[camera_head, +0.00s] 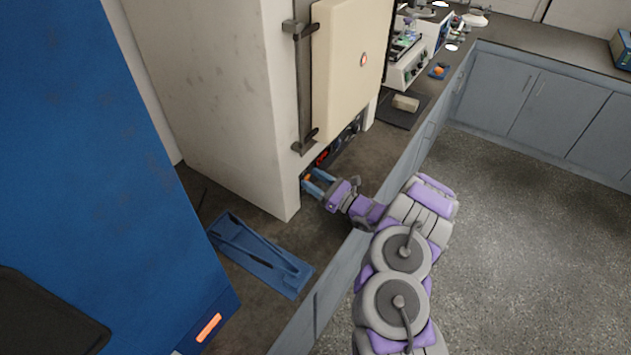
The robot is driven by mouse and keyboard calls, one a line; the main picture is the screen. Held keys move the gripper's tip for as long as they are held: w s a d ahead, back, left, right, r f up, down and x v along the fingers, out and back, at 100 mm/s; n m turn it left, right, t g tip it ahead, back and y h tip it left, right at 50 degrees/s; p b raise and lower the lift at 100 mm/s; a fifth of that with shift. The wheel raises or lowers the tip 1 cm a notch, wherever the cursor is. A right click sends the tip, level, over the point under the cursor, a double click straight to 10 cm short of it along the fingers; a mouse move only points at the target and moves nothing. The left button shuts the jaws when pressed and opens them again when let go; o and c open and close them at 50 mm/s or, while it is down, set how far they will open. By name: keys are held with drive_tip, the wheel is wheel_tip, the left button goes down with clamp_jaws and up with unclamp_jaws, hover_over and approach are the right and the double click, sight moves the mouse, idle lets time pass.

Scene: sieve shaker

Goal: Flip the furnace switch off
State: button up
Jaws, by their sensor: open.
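The furnace (230,90) is a tall cream-white cabinet on the counter, with a closed door (345,75). Below the door is a dark recessed control panel (350,138) with a red lit display (322,157). A small orange lit spot, which looks like the furnace switch (307,177), shows at the panel's near left end. My gripper (312,182) has blue fingers and is open, with its fingertips right at this spot. I cannot tell whether they touch the switch. The fingers partly hide the switch and the panel's lower left end.
A blue tray-like tool (255,252) lies on the counter in front of the furnace. A large blue cabinet (90,150) stands at the left. A beige block on a dark mat (400,118) and lab instruments (415,65) stand beyond the furnace. The floor at right is clear.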

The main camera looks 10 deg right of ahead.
drive_tip(key=p+v, duration=0.3)
drive_tip(key=v, duration=1.4)
drive_tip(key=shift+d+f+p, duration=0.2)
drive_tip(key=shift+p, duration=0.15)
drive_tip(key=shift+a, duration=0.1)
